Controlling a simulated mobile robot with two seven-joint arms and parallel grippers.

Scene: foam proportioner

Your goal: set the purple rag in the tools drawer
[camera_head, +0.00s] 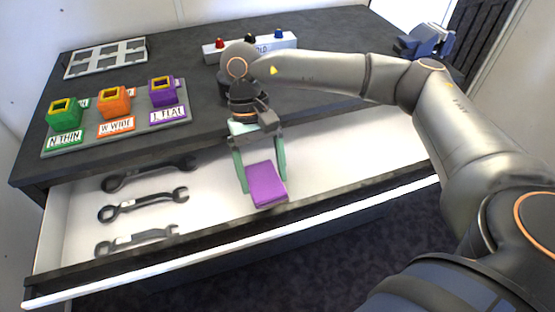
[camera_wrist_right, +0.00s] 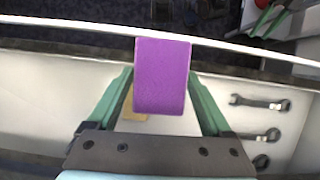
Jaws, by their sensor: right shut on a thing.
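The purple rag (camera_head: 266,184) is a flat purple block between the green fingers of my right gripper (camera_head: 262,172). In the right wrist view the rag (camera_wrist_right: 162,77) sits between the fingertips, over the open drawer. The tools drawer (camera_head: 222,200) is pulled out, with a pale floor and a white front edge. My right gripper is shut on the rag, and the rag overlaps the drawer's front part in the head view. Whether the rag touches the drawer floor cannot be told. My left gripper is not clearly in view.
Several dark wrenches (camera_head: 143,203) lie in the drawer's left part. The right part of the drawer floor is bare. On the worktop are a grey board (camera_head: 92,145) with green, orange and purple blocks, a white tray (camera_head: 106,57) and a white box (camera_head: 275,45) with coloured knobs.

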